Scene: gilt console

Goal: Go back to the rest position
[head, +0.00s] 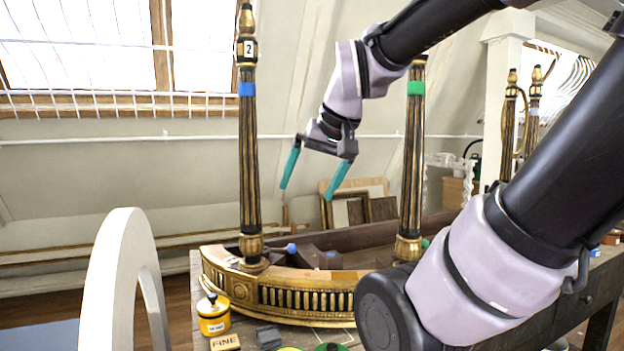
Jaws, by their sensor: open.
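My gripper (314,176) is in the head view, a little above the middle of the picture. Its two teal fingers are spread apart and point down, with nothing between them. It hangs in the air above the gilt console (290,294), between the console's left leg (250,150) with a blue band and a "2" tag and its right leg (413,170) with a green band. My forearm crosses the right side of the view and hides part of the bench and the console's right end.
A yellow pot (213,316) and a block marked FINE (225,342) stand at the bench's front left. A white curved frame (125,265) rises at the left. Picture frames (345,210) lean behind. More gilt legs (509,125) stand at right. The air left of my gripper is clear up to the left leg.

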